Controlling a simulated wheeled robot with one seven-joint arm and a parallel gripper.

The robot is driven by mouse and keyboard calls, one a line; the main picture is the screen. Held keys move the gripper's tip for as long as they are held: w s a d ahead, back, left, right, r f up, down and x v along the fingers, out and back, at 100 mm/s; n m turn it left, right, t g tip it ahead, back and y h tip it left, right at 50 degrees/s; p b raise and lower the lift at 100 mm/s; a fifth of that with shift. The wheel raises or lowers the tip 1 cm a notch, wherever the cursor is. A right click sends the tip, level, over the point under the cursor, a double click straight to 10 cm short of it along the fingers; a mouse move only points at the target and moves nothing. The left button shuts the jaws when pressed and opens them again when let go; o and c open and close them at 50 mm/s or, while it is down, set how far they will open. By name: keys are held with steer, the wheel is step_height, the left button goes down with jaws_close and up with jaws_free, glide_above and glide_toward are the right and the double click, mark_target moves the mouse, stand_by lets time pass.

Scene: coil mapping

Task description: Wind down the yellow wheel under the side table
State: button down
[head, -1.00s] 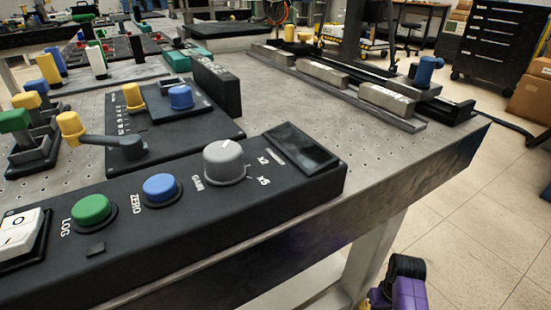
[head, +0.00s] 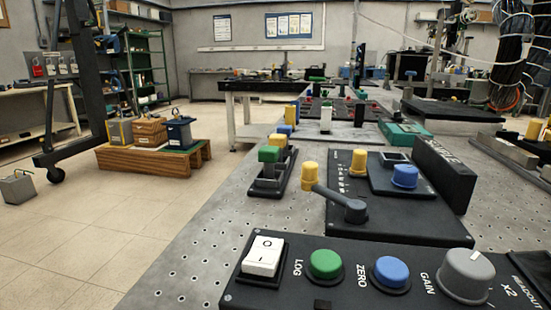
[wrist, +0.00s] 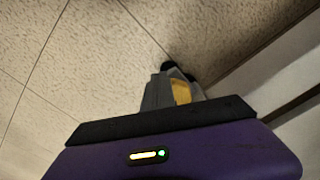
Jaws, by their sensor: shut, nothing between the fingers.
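I cannot make out the yellow wheel in either current view. A dark-topped table with pale legs (head: 232,112) stands beyond the bench at the back; I cannot tell whether it is the side table. My gripper (wrist: 178,70) shows in the wrist view, grey with a yellow patch and dark tips, beyond a purple housing. It is shut and empty, over pale floor tiles. It is out of the head view.
A wooden pallet (head: 150,160) with boxes stands left. Floor (head: 90,230) between is clear. A pale beam (wrist: 255,75) runs right of my gripper.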

steer(key=shift+w+a+p, duration=0.6)
steer(key=shift+a+p, duration=0.2)
steer(key=shift+p, duration=1.15)
steer(key=shift+w+a+p, duration=0.35)
steer(key=shift+w+p, duration=0.3)
steer(key=shift+p, duration=0.25)
step_height(320, 180, up, 6)
steer(key=p, duration=0.7)
steer(key=shift+s+a, duration=0.2)
steer(key=shift+a, duration=0.2)
